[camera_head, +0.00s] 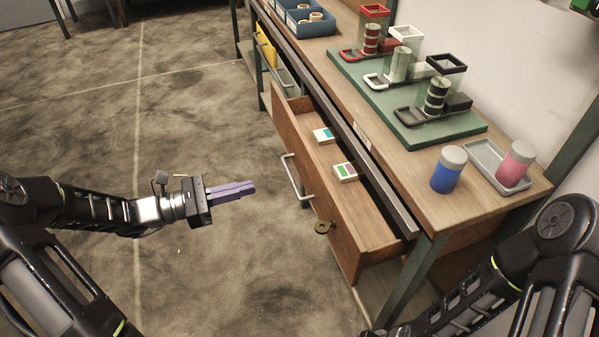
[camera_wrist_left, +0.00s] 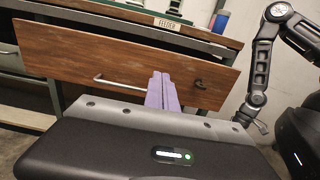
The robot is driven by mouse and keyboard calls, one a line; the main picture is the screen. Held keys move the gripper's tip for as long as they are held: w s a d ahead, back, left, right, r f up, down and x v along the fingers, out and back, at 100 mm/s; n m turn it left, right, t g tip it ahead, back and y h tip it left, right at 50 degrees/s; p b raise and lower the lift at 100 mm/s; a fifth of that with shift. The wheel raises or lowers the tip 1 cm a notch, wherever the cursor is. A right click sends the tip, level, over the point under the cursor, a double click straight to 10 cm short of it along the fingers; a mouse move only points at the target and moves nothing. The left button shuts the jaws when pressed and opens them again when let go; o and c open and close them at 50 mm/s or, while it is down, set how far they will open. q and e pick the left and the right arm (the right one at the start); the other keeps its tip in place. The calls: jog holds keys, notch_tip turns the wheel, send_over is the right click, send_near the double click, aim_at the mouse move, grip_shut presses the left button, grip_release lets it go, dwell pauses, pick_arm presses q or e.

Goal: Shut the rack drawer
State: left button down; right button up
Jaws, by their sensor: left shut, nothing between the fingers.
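My right gripper is not visible.
The bench top (camera_head: 400,190) carries a green board (camera_head: 425,125) with several coil stands, a blue jar (camera_head: 449,168), a grey tray (camera_head: 480,150) with a pink jar (camera_head: 515,163), and a blue bin (camera_head: 300,28). The floor left of the drawer is clear.

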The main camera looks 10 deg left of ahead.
aim_at(315, 172)
pick_arm(q)
jog(key=shift+w+d+f, duration=0.1)
jog(key=shift+d, duration=0.05)
jog(key=b+x, duration=0.2)
jog(key=x, duration=1.1)
jog(key=shift+w+d+b, duration=0.1)
jog(key=shift+d+b, duration=0.05)
jog(key=shift+b, duration=0.25)
jog(key=shift+w+d, duration=0.1)
jog(key=shift+d, duration=0.15)
jog(key=x, duration=1.2)
jog(key=shift+d, duration=0.2)
jog(key=shift+w+r, duration=0.15)
jog(key=shift+r, duration=0.05)
